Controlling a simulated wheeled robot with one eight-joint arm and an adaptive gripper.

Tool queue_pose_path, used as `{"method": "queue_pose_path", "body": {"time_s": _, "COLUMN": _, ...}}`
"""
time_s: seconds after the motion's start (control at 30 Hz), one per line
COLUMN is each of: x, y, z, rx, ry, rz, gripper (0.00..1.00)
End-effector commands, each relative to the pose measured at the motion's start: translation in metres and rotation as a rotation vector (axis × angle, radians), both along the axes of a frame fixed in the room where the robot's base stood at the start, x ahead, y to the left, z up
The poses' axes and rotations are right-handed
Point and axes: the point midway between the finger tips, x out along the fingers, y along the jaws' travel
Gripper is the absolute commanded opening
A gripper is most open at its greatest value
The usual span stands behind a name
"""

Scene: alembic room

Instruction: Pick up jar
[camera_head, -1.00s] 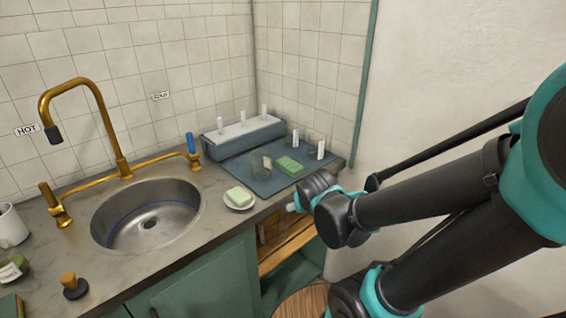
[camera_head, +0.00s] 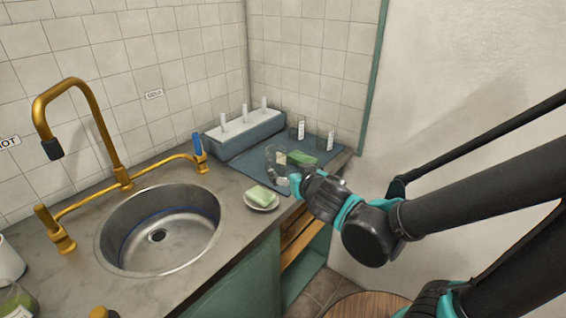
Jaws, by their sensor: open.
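A clear glass jar (camera_head: 271,158) with a pale label stands on the blue-grey mat (camera_head: 252,173), to the left of a green sponge (camera_head: 301,158). My gripper (camera_head: 291,184) is low over the front edge of the mat, just in front of the jar and to its right. It is open; its fingers are small and partly hidden by its own body, and nothing shows between them. I cannot tell whether it touches anything. Another glass jar with greenish contents (camera_head: 17,301) is cut off at the lower left corner.
A soap dish (camera_head: 262,205) with a pale green soap bar sits left of my gripper at the counter edge. The sink (camera_head: 160,236) and brass taps are left.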

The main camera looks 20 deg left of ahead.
Motion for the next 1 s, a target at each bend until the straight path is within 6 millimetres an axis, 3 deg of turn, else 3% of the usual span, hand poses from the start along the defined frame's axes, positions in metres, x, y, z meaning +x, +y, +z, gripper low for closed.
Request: {"method": "queue_pose_path", "body": {"time_s": 1.0, "x": 0.088, "y": 0.058, "z": -0.039, "rx": -0.001, "ry": 0.001, "rz": -0.003, "gripper": 0.88}}
